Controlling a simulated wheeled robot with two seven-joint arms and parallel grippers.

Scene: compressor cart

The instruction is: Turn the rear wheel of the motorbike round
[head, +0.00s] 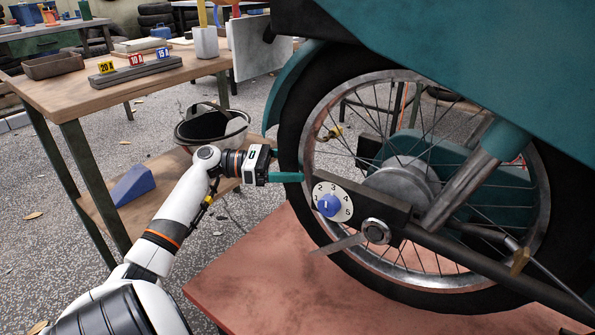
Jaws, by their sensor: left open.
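The motorbike's rear wheel (292,150) fills the right half of the head view, with a black tyre, a metal rim and thin spokes. A teal body part (450,60) covers its top. A white dial (336,212) with numbers and a blue knob (328,205) sits in front of the spokes, left of the hub. My left gripper (290,177) is at the wheel's left side, its teal fingertips at the tyre's edge. It is open; whether it touches the tyre I cannot tell. My right gripper is not in view.
The wheel stands over a reddish platform (265,270). A wooden workbench (150,85) at the left holds a tray (53,66), numbered tags and a white cup (206,42). A blue wedge (133,186) and a helmet-like bowl (212,125) are on its lower shelf. Speckled floor is free at left.

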